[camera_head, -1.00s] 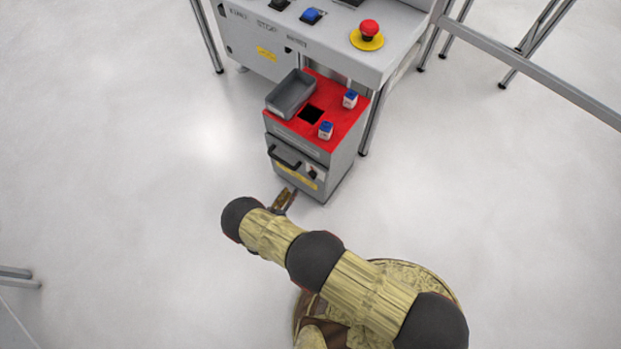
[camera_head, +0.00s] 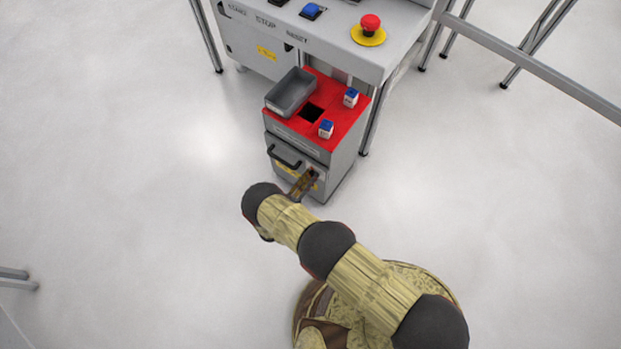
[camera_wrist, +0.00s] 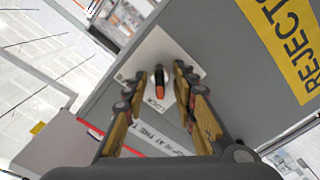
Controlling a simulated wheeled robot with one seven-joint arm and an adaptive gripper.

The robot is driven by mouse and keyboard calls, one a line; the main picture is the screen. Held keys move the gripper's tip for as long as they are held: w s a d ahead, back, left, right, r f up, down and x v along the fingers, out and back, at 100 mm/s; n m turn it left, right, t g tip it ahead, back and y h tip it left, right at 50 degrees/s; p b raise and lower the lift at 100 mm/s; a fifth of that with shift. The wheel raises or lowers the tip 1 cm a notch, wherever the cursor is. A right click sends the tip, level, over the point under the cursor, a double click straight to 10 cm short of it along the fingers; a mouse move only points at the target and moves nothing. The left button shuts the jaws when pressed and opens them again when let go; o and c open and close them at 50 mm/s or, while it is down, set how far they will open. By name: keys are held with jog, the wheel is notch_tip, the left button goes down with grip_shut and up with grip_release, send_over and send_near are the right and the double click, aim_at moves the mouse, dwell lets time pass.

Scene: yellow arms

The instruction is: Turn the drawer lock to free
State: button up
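The drawer lock (camera_wrist: 158,80) shows in the wrist view as a dark knob with an orange end on a white label plate (camera_wrist: 176,52) on the grey drawer front (camera_wrist: 215,45). My gripper (camera_wrist: 170,78) is open, with one finger on each side of the knob in the picture. I cannot tell whether the fingers touch it. In the head view my gripper (camera_head: 306,180) is at the front of the grey cabinet (camera_head: 343,165) and hides the lock. The black drawer handle (camera_head: 285,156) is to its left.
The cabinet's red top (camera_head: 340,120) holds a grey bin (camera_head: 291,92) and two small blue-and-white containers. A yellow label (camera_wrist: 290,45) reading REJECT is on the drawer front. A workbench (camera_head: 385,55) with a red button (camera_head: 370,23) stands behind. The floor around is clear.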

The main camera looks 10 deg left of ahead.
jog(key=shift+w, duration=0.1)
jog(key=shift+c, duration=1.1)
grip_shut()
